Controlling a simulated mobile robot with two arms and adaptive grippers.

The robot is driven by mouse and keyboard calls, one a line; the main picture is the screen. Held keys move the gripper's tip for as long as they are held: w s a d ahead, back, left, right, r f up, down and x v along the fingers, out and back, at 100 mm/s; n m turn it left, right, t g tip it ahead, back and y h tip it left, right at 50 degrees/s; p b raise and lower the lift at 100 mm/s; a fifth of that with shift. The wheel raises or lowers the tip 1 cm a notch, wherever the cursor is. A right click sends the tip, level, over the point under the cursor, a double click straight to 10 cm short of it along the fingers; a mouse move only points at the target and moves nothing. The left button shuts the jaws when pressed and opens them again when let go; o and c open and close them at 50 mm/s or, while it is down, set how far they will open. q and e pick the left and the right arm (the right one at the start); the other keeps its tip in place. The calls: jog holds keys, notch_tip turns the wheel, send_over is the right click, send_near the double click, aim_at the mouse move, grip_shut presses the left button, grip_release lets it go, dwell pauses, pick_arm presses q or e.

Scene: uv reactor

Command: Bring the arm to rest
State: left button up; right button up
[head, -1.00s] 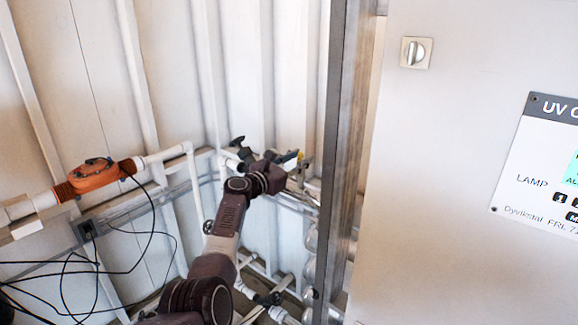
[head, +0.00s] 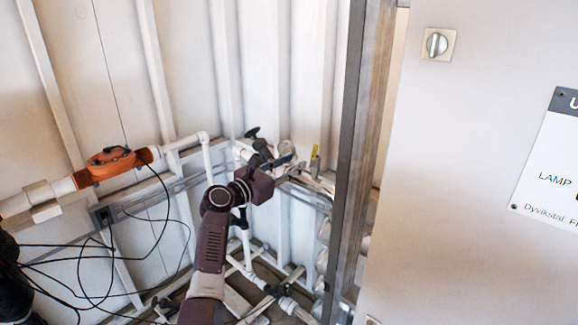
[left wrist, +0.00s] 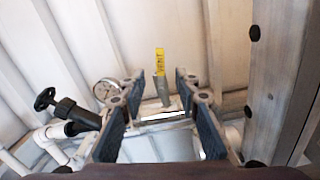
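My left arm comes up from the bottom of the head view. Its gripper (head: 283,160) is near the pipework, to the left of the small yellow-tagged vent valve (head: 315,158). In the left wrist view the two fingers (left wrist: 153,88) stand wide apart with nothing held between them. The vent valve's upright handle with its yellow tag (left wrist: 159,62) shows through the gap, beyond the fingertips. My right gripper is not in view.
A black-handled valve (head: 252,132) and a pressure gauge (left wrist: 105,88) sit close to the left gripper. A metal post (head: 350,160) and the grey UV cabinet (head: 450,160) stand at right. An orange pipe unit (head: 112,165) and loose black cables are at left.

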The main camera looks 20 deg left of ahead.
pick_arm(q)
jog(key=shift+s+a, duration=0.15)
jog(key=shift+s, duration=0.3)
jog(key=shift+f, duration=0.1)
jog(key=s+d+f+m+g+y+b, duration=0.1)
jog(key=s+f+m+g, duration=0.2)
jog(key=f, duration=1)
jog(key=s+d+f+m+g+y, duration=0.1)
jog(key=s+f+m+g, duration=0.2)
jog(key=f, duration=1.1)
jog(key=s+d+f+m+g+y+b, duration=0.1)
jog(key=s+f+m, duration=0.3)
jog(key=f, duration=0.9)
jog(key=s+f+m+g+y, duration=0.2)
jog(key=s+f+m+g, duration=0.3)
jog(key=s+f, duration=1.35)
jog(key=s+f+m+g, duration=0.1)
jog(key=s+f+m, duration=0.5)
jog(key=s, duration=0.7)
jog(key=s+d+f+m+g+b, duration=0.1)
jog(key=s+f+m, duration=0.4)
jog(key=s, duration=0.9)
jog(key=s+d+f+m+g+y+b, duration=0.1)
jog(key=s+f+m, duration=0.5)
jog(key=s, duration=0.8)
jog(key=shift+s+d+f+m+g, duration=0.25)
jog(key=shift+f+g, duration=0.25)
jog(key=shift+f, duration=0.3)
